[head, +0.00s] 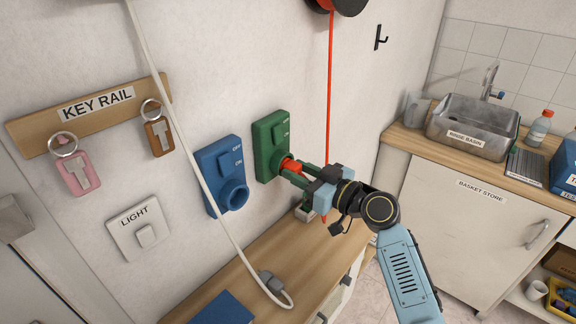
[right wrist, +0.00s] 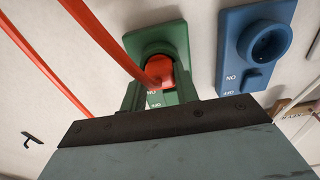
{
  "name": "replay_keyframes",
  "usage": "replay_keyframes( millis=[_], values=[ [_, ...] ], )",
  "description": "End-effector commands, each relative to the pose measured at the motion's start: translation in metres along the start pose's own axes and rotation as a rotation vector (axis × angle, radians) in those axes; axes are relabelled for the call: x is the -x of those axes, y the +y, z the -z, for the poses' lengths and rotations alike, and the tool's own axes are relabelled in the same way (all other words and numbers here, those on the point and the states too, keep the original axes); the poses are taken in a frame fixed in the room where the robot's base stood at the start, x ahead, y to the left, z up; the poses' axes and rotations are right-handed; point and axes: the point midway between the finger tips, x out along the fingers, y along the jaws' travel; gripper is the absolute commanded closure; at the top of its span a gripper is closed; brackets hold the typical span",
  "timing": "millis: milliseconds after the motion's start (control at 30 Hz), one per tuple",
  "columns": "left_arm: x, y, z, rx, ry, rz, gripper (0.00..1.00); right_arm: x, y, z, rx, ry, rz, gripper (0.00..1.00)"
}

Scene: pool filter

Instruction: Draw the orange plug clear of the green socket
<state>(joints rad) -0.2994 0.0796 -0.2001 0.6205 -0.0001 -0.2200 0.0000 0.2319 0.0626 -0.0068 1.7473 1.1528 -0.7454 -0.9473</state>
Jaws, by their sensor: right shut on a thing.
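The green socket (head: 265,138) is fixed on the wall, right of the blue socket. The orange plug (head: 290,166) is at its lower part, with my right gripper (head: 294,174) shut on it. In the right wrist view the plug (right wrist: 160,70) lies between the two fingers, against the face of the green socket (right wrist: 150,40); whether its pins are inside is hidden. An orange cord (right wrist: 95,30) runs from the plug. In the head view the cord (head: 329,95) hangs from a reel at the top. My left gripper is not in view.
The blue socket (head: 222,165) is empty, close left of the green one. A white cable (head: 190,140) hangs in front of the wall down to the wooden bench top (head: 250,270). A light switch (head: 138,228) and key rail (head: 90,108) are further left.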

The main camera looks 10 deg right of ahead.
Motion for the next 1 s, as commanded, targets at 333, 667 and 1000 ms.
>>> replay_keyframes(
  millis=[333,667,1000],
  values=[
    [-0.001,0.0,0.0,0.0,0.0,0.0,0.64,0.002,0.0,-0.001,0.0,0.0,0.0,1.0],
    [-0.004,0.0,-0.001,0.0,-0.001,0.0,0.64,0.011,0.0,-0.001,0.001,-0.002,0.0,1.0],
    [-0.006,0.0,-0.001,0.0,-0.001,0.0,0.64,0.021,0.0,-0.001,0.001,-0.002,-0.001,1.0]
  ],
)
